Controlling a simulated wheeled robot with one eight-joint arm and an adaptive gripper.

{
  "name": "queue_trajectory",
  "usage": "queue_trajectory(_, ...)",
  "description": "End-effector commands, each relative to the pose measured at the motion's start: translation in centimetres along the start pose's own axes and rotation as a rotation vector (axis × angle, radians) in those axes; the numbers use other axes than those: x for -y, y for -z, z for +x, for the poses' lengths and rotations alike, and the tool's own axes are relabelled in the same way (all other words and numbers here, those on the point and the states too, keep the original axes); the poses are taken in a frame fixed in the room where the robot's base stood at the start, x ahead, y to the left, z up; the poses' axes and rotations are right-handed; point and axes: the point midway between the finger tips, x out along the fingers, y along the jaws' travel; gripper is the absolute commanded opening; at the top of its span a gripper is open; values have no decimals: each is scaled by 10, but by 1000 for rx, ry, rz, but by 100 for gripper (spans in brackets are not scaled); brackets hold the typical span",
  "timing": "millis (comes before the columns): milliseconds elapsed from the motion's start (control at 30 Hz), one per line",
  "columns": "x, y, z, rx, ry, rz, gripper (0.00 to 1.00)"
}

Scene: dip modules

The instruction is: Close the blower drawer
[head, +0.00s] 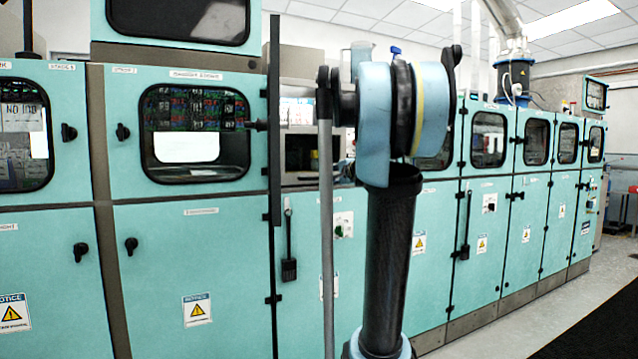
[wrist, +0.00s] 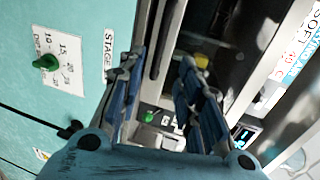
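I cannot pick out the blower drawer with certainty in either view. In the wrist view, my gripper (wrist: 161,65) has its two blue-and-black fingers spread apart, with no object between them. Beyond the fingers are a dark recess (wrist: 222,38) with a pale metal frame and a light panel with a green knob (wrist: 148,116). Which of these parts belongs to the drawer is unclear. In the head view, my arm stands in the middle and hides part of the machine; the gripper cannot be made out there.
Teal cabinets (head: 190,245) with windows and black handles line the machine. A dark upright panel edge (head: 275,120) stands left of my arm. A teal panel with another green knob (wrist: 46,62) is left in the wrist view. Open floor (head: 500,335) lies at lower right.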

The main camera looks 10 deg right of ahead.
Motion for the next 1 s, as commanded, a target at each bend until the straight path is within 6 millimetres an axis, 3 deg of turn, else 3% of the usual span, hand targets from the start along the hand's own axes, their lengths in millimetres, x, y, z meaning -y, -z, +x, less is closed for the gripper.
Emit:
queue_trajectory(600,0,-1,87,2,-1,-1,33)
queue_trajectory(1000,0,0,115,1,-1,-1,33)
